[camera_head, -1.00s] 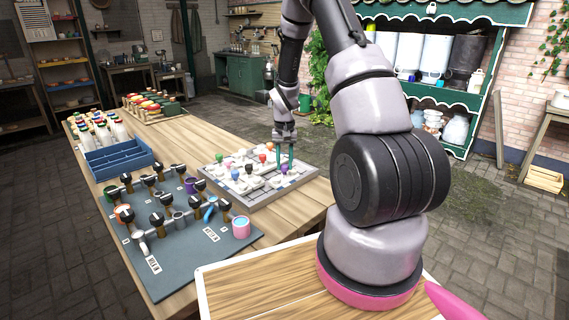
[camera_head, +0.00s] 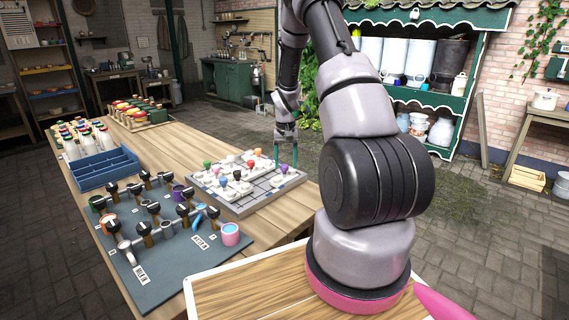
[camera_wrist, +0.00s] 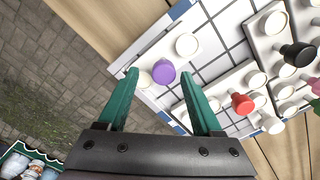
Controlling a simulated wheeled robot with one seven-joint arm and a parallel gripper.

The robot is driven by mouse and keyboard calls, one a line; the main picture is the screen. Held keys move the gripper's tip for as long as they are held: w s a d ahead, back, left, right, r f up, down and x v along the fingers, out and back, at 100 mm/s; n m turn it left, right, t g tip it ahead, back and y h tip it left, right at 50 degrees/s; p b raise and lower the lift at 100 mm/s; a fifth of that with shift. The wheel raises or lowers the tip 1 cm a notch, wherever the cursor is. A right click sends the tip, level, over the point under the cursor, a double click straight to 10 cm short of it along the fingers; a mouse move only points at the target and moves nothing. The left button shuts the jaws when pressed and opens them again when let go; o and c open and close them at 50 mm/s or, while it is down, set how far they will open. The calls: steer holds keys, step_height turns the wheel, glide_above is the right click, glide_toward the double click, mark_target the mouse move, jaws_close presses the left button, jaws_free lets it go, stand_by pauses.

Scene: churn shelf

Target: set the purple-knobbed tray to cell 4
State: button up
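The purple-knobbed tray is a white piece with a purple knob (camera_wrist: 163,72) and round pale discs. In the wrist view it lies at the corner of the gridded board (camera_wrist: 208,45); in the head view the knob (camera_head: 284,168) is near the board's right end. My gripper (camera_wrist: 160,75) is open, with its two green fingers on either side of the purple knob in the wrist view. In the head view my gripper (camera_head: 286,155) is above that end of the board. A gap shows between the fingers and the knob. Cell numbers cannot be read.
Other white trays with red (camera_wrist: 242,104), black and pink knobs crowd the board beside this one. A blue divided box (camera_head: 105,168) and a dark mat (camera_head: 170,265) with black-handled parts and a pink cup (camera_head: 230,234) share the table. Grey paving lies beyond the table edge.

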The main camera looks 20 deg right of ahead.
step_height(320, 180, up, 11)
stand_by(0.7)
steer(key=shift+f, duration=0.1)
steer(key=s+a+r+t, duration=0.2)
steer(key=s+a+r, duration=0.25)
steer(key=r, duration=0.55)
steer(key=s+a+r+t, duration=0.1)
steer(key=s+a+r, duration=0.4)
steer(key=r, duration=0.5)
steer(key=s+a+r+t+y, duration=0.1)
steer(key=s+a+r+t, duration=0.1)
steer(key=s, duration=0.7)
steer(key=s+a+r+t+y, duration=0.1)
steer(key=s+r, duration=0.4)
steer(key=s, duration=0.5)
steer(key=a+t, duration=0.1)
steer(key=a, duration=0.1)
steer(key=shift+s+a+r, duration=0.25)
steer(key=shift+s+a, duration=0.05)
steer(key=shift+a, duration=0.1)
